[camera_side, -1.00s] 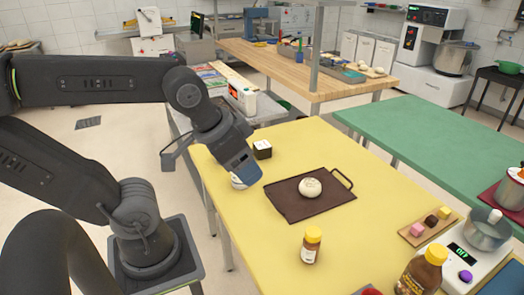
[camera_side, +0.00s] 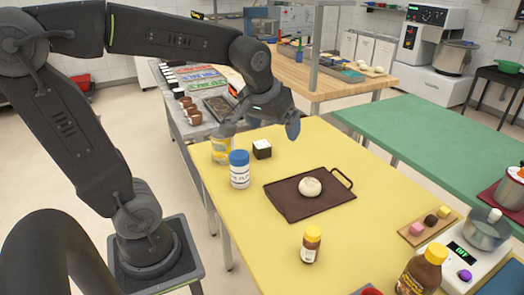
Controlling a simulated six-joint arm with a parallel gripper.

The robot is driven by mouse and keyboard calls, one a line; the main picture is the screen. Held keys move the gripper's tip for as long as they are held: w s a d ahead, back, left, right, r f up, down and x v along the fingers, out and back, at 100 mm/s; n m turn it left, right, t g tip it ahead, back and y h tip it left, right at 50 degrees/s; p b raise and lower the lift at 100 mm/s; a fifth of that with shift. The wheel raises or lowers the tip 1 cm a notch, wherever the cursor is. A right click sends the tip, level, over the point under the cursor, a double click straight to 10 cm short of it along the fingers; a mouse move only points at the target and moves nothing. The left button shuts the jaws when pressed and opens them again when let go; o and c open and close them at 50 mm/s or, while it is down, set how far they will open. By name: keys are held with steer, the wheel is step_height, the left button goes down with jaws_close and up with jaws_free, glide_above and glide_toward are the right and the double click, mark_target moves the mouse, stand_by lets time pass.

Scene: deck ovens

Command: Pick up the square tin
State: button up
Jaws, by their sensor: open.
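A small dark box-shaped tin with a white top (camera_side: 262,149) stands on the yellow table near its far left edge; I take it for the square tin. My gripper (camera_side: 261,128) is open and empty, with its fingers spread wide above the tin. One finger is to the left of the tin and the other to the right, and both look higher than it. The tin is fully in view, and I see no contact with it.
A white jar with a blue lid (camera_side: 239,170) and a yellow can (camera_side: 220,152) stand close to the left. A brown tray (camera_side: 287,207) holding a pale dough ball (camera_side: 310,187) lies to the right. A yellow-capped bottle (camera_side: 311,245) stands nearer the front.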

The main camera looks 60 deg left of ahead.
steer(key=w+a+f+n+g+y, duration=0.15)
steer(key=w+a+f+n, duration=0.3)
steer(key=w+a, duration=0.55)
steer(key=n+g+y, duration=0.1)
steer(key=n+g, duration=0.2)
steer(key=n, duration=0.4)
glide_toward(262, 144)
steer(key=x, duration=0.6)
steer(key=shift+a, duration=0.25)
steer(key=shift+d+x, duration=0.1)
steer(key=shift+x, duration=1.35)
steer(key=shift+d+x, duration=0.15)
steer(key=shift+x, duration=1.25)
steer(key=shift+f, duration=0.1)
steer(key=shift+c, duration=0.2)
steer(key=c, duration=1.1)
